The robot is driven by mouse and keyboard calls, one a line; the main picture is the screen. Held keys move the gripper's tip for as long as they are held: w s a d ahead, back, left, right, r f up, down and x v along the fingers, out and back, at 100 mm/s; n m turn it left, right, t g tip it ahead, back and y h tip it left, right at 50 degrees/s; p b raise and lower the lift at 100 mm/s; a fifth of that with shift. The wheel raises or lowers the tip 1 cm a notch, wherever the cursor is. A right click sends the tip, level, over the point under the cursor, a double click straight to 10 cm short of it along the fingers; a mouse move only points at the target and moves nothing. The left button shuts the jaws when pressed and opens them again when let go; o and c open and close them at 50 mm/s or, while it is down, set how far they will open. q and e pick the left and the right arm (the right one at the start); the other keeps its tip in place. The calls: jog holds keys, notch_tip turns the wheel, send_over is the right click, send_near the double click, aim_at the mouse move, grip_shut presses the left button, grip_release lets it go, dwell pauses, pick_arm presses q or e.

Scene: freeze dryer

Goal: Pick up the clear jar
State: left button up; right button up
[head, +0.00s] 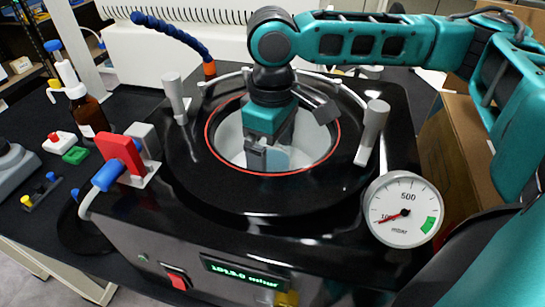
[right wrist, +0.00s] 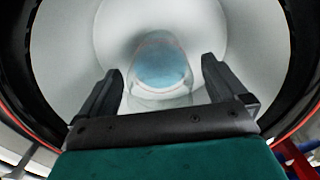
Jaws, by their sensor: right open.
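The clear jar (right wrist: 160,68) stands inside the freeze dryer's round white chamber, with bluish contents showing through it. In the head view part of the jar (head: 278,158) shows low in the chamber opening, mostly hidden by my right gripper. My right gripper (head: 262,160) reaches down through the opening. In the right wrist view its two black fingers (right wrist: 160,78) are open, one on each side of the near part of the jar. My left gripper is not in view.
The red-edged chamber rim (head: 210,150) surrounds my right gripper closely. Grey posts (head: 372,132) and a pressure gauge (head: 402,212) stand around the black dryer top. A red valve handle (head: 120,152), a brown bottle (head: 88,112) and a blue hose (head: 165,30) are to the left.

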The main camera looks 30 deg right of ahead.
jog(key=shift+c, duration=0.4)
jog(key=c, duration=1.2)
jog(key=shift+r, duration=0.1)
